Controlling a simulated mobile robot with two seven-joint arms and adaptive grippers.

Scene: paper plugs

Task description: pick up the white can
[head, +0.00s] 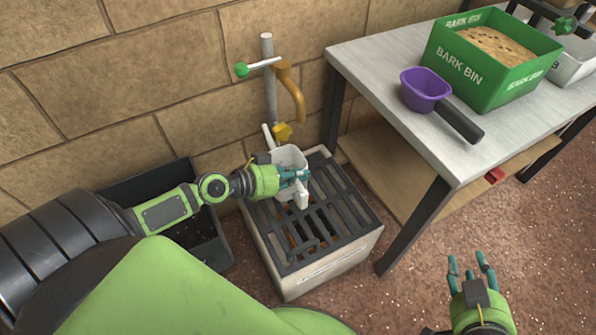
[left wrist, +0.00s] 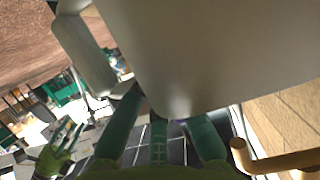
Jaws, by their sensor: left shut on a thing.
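The white can (head: 288,157) is over the dark slatted grate of a pale box, below the tap on the wall. My left gripper (head: 296,175) is shut on the can from its near side, and its fingers hide part of the body. In the left wrist view the can (left wrist: 210,50) fills the upper middle, with a pale handle-like part at its left. I cannot tell whether its base touches the grate. My right gripper (head: 472,266) is open and empty at the lower right, above the floor.
The slatted grate (head: 350,225) tops the pale box. A tap with an orange spout (head: 291,90) stands close behind the can. A dark bin (head: 212,252) is at the left. The bench at the right carries a purple scoop (head: 424,88) and a green bark bin (head: 478,75).

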